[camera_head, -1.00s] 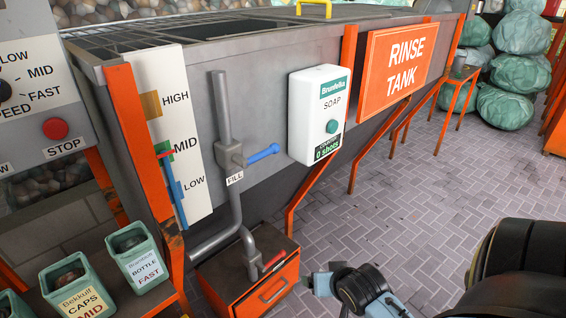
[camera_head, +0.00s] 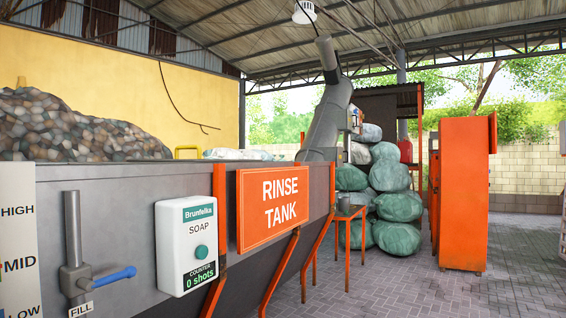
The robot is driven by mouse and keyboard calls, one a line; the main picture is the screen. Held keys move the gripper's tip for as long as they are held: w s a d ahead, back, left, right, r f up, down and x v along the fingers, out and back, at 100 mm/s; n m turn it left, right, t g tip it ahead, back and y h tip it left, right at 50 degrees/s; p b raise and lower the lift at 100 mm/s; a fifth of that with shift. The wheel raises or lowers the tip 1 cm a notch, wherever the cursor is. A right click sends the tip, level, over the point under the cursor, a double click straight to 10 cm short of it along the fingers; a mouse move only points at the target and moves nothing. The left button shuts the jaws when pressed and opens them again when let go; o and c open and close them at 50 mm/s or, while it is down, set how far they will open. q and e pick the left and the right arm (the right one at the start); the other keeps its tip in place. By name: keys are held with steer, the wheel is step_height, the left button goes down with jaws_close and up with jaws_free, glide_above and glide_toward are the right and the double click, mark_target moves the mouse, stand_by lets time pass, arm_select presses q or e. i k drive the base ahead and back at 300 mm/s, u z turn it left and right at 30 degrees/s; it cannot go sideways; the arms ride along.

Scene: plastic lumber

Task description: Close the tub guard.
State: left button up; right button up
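The grey rinse tank (camera_head: 115,210) fills the lower left, its top rim seen almost edge-on. A yellow handle (camera_head: 187,152) stands up just above the rim. It may belong to the tub guard, but the guard's panel is hidden by this low angle, so I cannot tell how it lies. Neither of my grippers shows in this view.
A white soap dispenser (camera_head: 187,243), a blue-levered fill valve (camera_head: 110,278) and an orange rinse tank sign (camera_head: 272,203) are on the tank's front. Green sacks (camera_head: 400,207) and an orange cabinet (camera_head: 464,195) stand beyond. Paved floor (camera_head: 400,285) at lower right looks clear.

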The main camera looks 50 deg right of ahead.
mark_target(195, 147)
steer(key=z, duration=1.35)
steer(key=i, duration=1.05)
steer(key=u, duration=0.15)
